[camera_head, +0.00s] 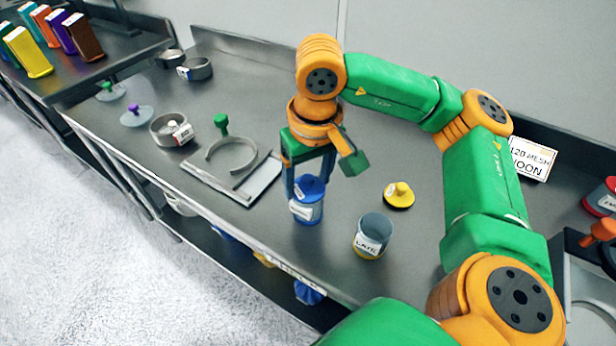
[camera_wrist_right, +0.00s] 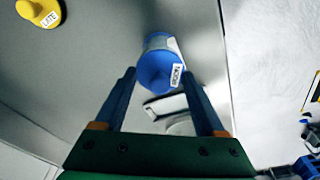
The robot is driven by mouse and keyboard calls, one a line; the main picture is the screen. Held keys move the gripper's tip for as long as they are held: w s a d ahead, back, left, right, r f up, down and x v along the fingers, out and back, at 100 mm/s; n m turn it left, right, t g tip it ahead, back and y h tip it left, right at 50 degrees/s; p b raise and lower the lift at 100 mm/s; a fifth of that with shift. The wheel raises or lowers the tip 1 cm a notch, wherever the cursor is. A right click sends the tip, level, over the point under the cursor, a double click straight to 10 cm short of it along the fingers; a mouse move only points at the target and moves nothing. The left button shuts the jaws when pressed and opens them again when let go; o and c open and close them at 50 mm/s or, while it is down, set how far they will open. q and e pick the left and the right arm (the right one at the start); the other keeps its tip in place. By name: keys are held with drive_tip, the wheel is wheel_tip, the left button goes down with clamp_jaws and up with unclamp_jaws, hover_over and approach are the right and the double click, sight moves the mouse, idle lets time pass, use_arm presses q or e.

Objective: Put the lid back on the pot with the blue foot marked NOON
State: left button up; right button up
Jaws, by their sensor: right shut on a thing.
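The blue lid (camera_head: 309,185) is at the top of the pot with the blue foot (camera_head: 306,211), which stands upright on the bench. I cannot tell whether the lid is fully seated. In the right wrist view the lid (camera_wrist_right: 162,72) shows between my fingertips, with a NOON label beside it and part of the pot behind it. My right gripper (camera_head: 312,178) points down over the pot and is shut on the blue lid. My left gripper is not in view.
An open pot marked LATE (camera_head: 372,236) stands just right of the NOON pot, and its yellow lid (camera_head: 399,195) lies behind it. A ring holder with a green knob (camera_head: 232,157) is to the left. The bench's front edge (camera_head: 245,238) is close. Coloured packets (camera_head: 28,52) stand far left.

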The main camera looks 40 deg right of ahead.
idle(0.6)
idle(0.3)
drive_tip(key=o, duration=1.3)
drive_tip(key=shift+c, duration=0.2)
wheel_tip(320, 180, up, 7)
drive_tip(key=p, duration=0.5)
drive_tip(key=shift+r, duration=0.1)
clamp_jaws()
